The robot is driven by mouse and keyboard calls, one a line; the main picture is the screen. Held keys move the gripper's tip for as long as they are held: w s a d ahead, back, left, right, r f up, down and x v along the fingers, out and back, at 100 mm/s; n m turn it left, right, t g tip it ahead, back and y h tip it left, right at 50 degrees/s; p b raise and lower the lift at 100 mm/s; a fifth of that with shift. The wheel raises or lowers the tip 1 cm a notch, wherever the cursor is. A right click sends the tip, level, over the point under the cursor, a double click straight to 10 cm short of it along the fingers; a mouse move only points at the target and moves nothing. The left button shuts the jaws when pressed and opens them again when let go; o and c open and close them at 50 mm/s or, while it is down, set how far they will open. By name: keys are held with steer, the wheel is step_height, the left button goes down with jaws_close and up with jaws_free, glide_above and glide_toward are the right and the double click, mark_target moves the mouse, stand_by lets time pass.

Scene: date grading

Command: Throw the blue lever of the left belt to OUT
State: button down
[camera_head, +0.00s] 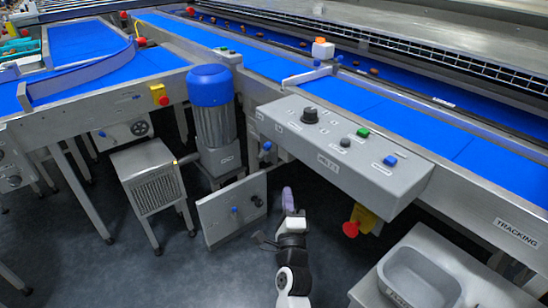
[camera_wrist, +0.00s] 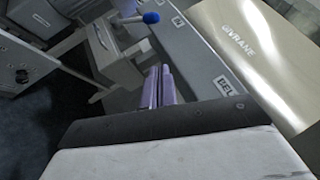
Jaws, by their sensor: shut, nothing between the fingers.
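A blue ball-ended lever (camera_head: 267,146) sticks out below the belt frame, just right of the blue-topped motor. A blue ball on a pale stalk, apparently the same lever (camera_wrist: 150,17), shows at the top of the wrist view. My gripper (camera_head: 288,199) is low in front of the machine, below the lever in the head view. Its purple fingers (camera_wrist: 158,85) are shut and empty, and look apart from the lever.
A grey control box (camera_head: 330,170) with a black knob, a green and a blue button overhangs to the right. A red stop button (camera_head: 351,228) on a yellow block hangs below it. A hinged grey panel (camera_head: 230,208) stands left of my gripper. A grey sink (camera_head: 420,275) is lower right.

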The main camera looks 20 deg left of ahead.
mark_target(265, 149)
steer(key=a+p+x, duration=0.1)
steer(key=p+x, duration=0.1)
steer(key=x, duration=0.4)
steer(key=s+a+p+x, duration=0.1)
steer(key=p+x, duration=0.2)
steer(key=x, duration=0.3)
steer(key=shift+w+a+r+p, duration=0.35)
steer(key=shift+a+r, duration=0.1)
steer(key=shift+a, duration=0.05)
steer(key=shift+w+r, duration=0.1)
steer(key=shift+w, duration=0.05)
